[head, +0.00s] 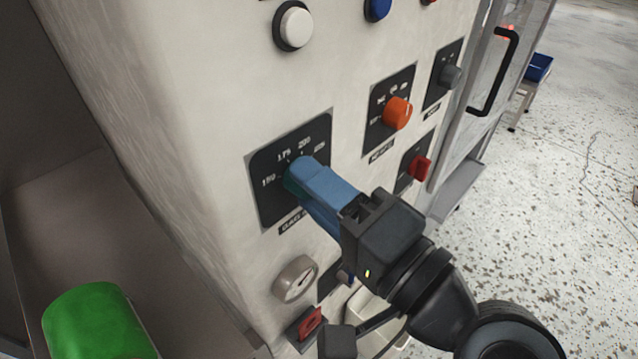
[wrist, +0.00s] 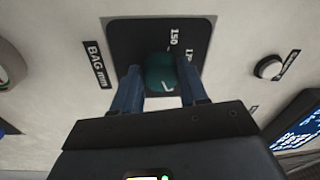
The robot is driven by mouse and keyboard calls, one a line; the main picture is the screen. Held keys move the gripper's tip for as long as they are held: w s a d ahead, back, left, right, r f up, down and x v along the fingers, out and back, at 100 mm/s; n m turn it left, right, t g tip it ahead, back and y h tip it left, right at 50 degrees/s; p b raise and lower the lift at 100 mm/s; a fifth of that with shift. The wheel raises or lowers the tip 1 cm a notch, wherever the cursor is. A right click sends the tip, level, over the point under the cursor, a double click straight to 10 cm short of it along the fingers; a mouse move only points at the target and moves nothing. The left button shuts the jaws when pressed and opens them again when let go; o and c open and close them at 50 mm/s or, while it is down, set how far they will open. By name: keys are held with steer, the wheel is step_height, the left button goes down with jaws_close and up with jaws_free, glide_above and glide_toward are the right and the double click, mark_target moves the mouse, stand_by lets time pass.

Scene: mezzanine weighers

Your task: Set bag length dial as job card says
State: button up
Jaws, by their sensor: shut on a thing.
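The bag length dial is a teal knob (wrist: 160,72) on a black plate labelled BAG mm in the wrist view. In the head view the dial plate (head: 262,204) shows marks including 150, 175 and 200, and the knob is almost wholly hidden behind my fingers. My gripper (head: 306,172) is shut on the knob, with one blue finger on each side of it, as the wrist view (wrist: 161,80) also shows. A short white mark shows on the knob, but I cannot tell which number it points to. I see no readable job card.
An orange knob (head: 397,113), a grey knob (head: 451,76) and a red switch (head: 420,167) sit right of the dial. A round gauge (head: 295,279) and a red switch (head: 310,323) are below. A green cylinder (head: 97,322) stands lower left. Speckled floor is open at right.

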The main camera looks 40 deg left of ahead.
stand_by(0.3)
steer(key=o, duration=1)
steer(key=shift+o, duration=0.2)
steer(key=shift+d, duration=0.1)
steer(key=s+d+b, duration=0.1)
steer(key=d+b, duration=0.1)
steer(key=d, duration=0.5)
steer(key=shift+d+f, duration=0.25)
steer(key=shift+f, duration=0.05)
